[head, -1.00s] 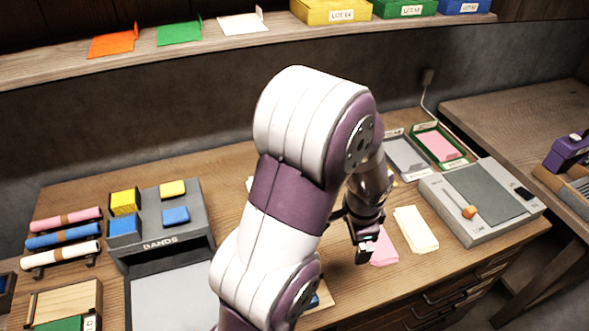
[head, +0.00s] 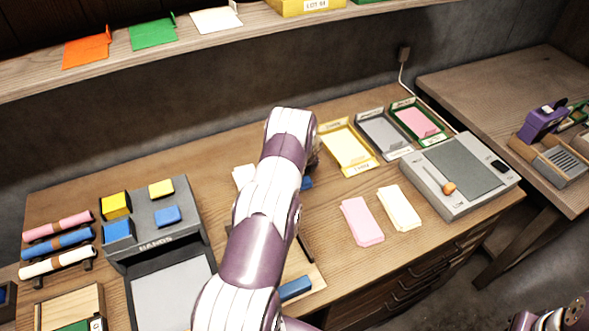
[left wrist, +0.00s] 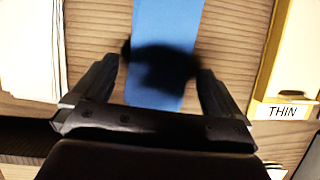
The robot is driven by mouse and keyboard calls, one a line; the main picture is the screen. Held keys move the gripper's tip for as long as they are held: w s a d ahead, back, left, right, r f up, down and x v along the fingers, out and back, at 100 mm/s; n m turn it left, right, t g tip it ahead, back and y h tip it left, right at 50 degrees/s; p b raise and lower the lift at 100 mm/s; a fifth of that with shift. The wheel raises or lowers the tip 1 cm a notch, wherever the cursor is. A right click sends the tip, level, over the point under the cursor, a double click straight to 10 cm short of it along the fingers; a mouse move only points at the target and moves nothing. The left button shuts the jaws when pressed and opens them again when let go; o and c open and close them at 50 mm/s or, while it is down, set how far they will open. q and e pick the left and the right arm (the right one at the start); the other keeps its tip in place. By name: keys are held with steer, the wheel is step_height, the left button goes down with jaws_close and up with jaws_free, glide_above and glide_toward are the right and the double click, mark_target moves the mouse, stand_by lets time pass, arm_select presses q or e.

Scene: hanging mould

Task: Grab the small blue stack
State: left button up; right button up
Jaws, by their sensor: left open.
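A blue stack (left wrist: 168,20) lies on the wooden table under my left gripper (left wrist: 160,62) in the left wrist view. The gripper's jaws are open, one finger on each side of the stack, with a dark shadow between them. I cannot tell how far above the table the fingertips are. In the head view only a bit of the blue stack (head: 307,182) shows beside my left arm, which hides the rest and the gripper. My right gripper is not in view.
A white stack (head: 243,176) lies left of the blue one. A yellow tray (head: 374,163) labelled THIN stands to its right, beside grey and green trays. Pink (head: 361,222) and cream (head: 399,208) stacks lie in front.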

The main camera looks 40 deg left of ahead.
arm_select(q)
steer(key=shift+x, duration=1.15)
steer(key=c, duration=1.1)
steer(key=shift+c, duration=0.2)
